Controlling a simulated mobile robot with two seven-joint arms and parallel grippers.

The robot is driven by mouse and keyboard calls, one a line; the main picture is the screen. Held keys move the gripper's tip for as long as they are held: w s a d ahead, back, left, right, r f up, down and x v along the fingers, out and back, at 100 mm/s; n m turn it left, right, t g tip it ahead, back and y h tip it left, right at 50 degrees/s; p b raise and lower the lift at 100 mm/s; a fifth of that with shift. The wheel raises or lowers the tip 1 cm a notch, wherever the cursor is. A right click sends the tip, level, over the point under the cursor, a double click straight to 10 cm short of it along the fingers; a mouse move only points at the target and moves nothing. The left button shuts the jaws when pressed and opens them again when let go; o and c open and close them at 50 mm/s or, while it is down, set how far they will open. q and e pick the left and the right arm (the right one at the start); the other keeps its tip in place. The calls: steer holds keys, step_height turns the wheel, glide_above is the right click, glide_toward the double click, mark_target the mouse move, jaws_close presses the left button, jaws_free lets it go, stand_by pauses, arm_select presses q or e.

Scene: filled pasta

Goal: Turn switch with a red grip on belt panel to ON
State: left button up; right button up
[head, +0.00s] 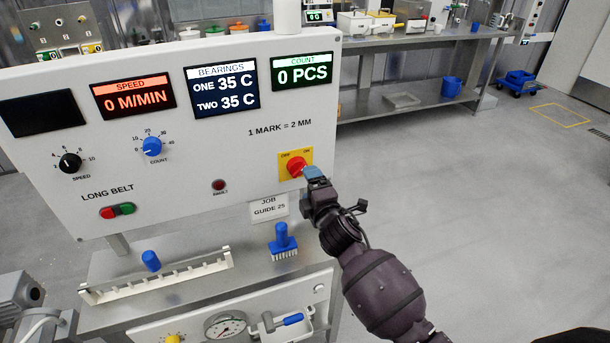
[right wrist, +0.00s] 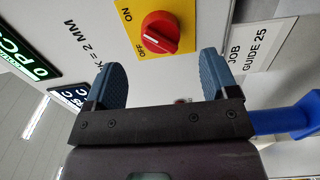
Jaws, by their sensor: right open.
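The switch with a red grip (head: 296,165) sits on a yellow plate (head: 284,157) at the lower right of the white belt panel (head: 160,130). The plate reads OFF on the left and ON on the right. In the right wrist view the red grip (right wrist: 160,33) shows just beyond the fingertips; I cannot tell surely which mark it points to. My right gripper (head: 313,172) is at the switch's lower right, its fingers partly covering the plate's edge. In the right wrist view it (right wrist: 162,75) is open and empty, with blue fingers apart. My left gripper is out of view.
Speed (head: 70,162) and count (head: 152,146) knobs and a red-green button pair (head: 117,211) are on the same panel. A blue-handled brush-like tool (head: 283,240) stands below. Open floor lies to the right.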

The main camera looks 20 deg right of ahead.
steer(key=shift+s, duration=2)
steer(key=s+d+f+m+g, duration=0.3)
steer(key=s+f+m, duration=0.5)
steer(key=s, duration=0.5)
steer(key=s+d+f+m+g, duration=0.3)
steer(key=s+f+m, duration=0.6)
steer(key=s, duration=0.4)
steer(key=shift+s+d+f+h, duration=0.15)
steer(key=shift+s+d+h, duration=0.2)
steer(key=shift+s+h, duration=0.05)
